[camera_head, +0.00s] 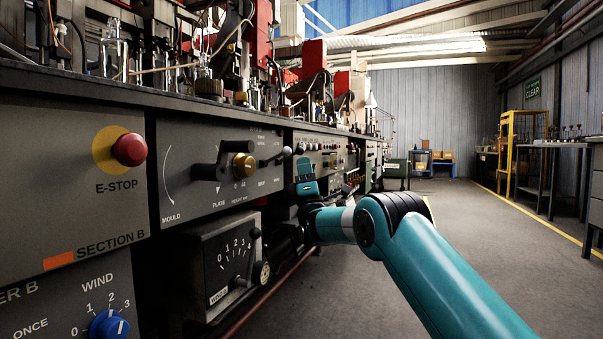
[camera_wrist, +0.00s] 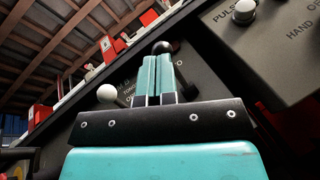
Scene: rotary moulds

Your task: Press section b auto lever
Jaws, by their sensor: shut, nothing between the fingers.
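My teal gripper (camera_head: 305,172) is raised in front of the machine's front panel in the head view. In the wrist view its two fingers (camera_wrist: 158,62) are shut together with nothing between them. A lever with a black ball knob (camera_wrist: 162,47) shows just beyond the fingertips; I cannot tell whether they touch it. A lever with a white ball knob (camera_wrist: 107,93) stands left of the fingers. Another pale knob (camera_wrist: 243,10) sits at upper right on a grey panel marked "PULSE" and "HAND". No "AUTO" label is readable, so I cannot tell which lever it names.
The "SECTION B" panel (camera_head: 70,190) carries a red E-stop button (camera_head: 130,149). A black handle (camera_head: 210,171) and a grey dial box (camera_head: 226,265) project from the machine near my arm. The floor aisle (camera_head: 450,210) on the right is clear.

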